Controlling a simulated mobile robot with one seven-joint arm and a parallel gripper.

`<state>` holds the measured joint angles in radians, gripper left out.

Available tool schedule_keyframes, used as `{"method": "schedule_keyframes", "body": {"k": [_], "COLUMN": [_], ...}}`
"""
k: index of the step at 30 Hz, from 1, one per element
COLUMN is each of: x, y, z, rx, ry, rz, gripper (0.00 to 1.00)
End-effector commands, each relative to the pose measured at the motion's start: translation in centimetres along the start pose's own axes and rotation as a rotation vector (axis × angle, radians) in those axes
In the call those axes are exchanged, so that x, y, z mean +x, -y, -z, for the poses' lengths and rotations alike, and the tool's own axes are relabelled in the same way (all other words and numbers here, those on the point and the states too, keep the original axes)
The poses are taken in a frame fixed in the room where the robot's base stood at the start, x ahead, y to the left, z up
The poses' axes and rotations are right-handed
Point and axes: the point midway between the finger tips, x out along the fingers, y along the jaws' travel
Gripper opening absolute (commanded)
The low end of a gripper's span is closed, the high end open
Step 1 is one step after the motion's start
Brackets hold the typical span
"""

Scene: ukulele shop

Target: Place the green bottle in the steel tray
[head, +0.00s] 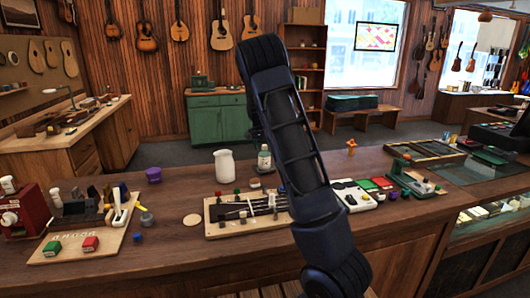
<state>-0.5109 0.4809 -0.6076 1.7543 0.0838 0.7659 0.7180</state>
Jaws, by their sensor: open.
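A small bottle (264,160) with a pale cap and a light label stands upright on the wooden counter, just left of my arm. It looks pale green, but it is too small to be sure of its colour. I cannot make out a steel tray; my arm covers part of the counter.
A white pitcher (224,167) stands left of the bottle. A board with a ukulele neck (243,211) lies in front. A red machine (26,211) and tool board (80,243) are at left. Small boxes (367,186) and a framed tray (425,154) are at right.

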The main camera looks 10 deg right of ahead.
Motion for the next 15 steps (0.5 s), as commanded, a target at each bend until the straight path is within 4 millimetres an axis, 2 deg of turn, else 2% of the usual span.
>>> {"method": "schedule_keyframes", "body": {"k": [3, 9, 15], "x": [-2.6, -6.3, -8.6], "y": [0.0, 0.1, 0.0], "z": [0.0, 0.0, 0.0], "rx": [0.0, 0.0, 0.001], "ry": [-0.002, -0.002, -0.001], "rz": [0.003, 0.003, 0.001], "gripper": [0.74, 0.74, 0.74]}}
